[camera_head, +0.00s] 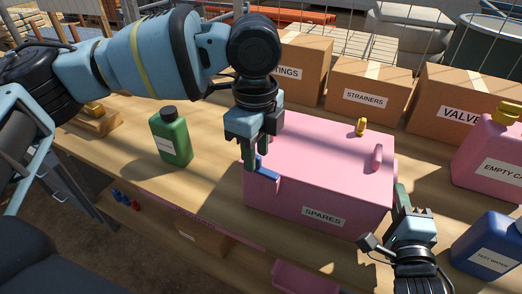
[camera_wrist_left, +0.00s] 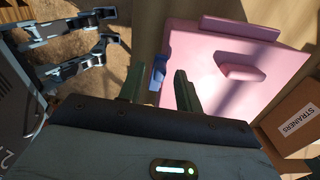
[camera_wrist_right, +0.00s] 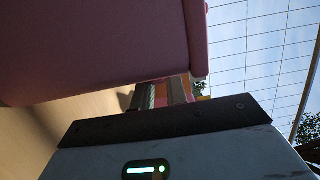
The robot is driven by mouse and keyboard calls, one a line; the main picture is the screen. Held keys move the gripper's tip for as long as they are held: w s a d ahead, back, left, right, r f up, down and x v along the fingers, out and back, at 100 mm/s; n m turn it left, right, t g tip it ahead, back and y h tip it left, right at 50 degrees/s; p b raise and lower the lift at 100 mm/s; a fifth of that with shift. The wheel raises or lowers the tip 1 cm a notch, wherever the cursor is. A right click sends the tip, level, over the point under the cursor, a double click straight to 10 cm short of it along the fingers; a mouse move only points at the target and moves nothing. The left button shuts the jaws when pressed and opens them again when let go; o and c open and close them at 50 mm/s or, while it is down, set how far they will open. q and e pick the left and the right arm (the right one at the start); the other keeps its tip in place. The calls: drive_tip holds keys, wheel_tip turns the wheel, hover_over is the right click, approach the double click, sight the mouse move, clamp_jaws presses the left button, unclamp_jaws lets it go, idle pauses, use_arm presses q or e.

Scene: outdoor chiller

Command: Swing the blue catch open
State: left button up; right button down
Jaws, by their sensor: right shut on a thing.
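The blue catch (camera_head: 267,174) sits at the left end of the pink box (camera_head: 320,195) labelled SPARES. My left gripper (camera_head: 261,152) is over that end of the box with its fingers apart. In the left wrist view the catch (camera_wrist_left: 158,72) shows between the two open fingers (camera_wrist_left: 158,88), and I cannot tell whether they touch it. My right gripper (camera_head: 403,203) is at the box's front right corner. In the right wrist view its fingers (camera_wrist_right: 163,93) are close together on a pink part of the box, mostly hidden.
A green bottle (camera_head: 171,140) stands to the left. Cardboard boxes (camera_head: 366,88) stand behind. A pink can (camera_head: 493,150) and a blue can (camera_head: 487,245) are at the right.

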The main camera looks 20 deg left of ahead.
use_arm(q)
drive_tip(key=shift+f, duration=0.3)
clamp_jaws()
drive_tip(key=shift+s+n, duration=0.25)
drive_tip(key=shift+n, duration=0.55)
unclamp_jaws()
wheel_tip(320, 180, up, 12)
idle(0.5)
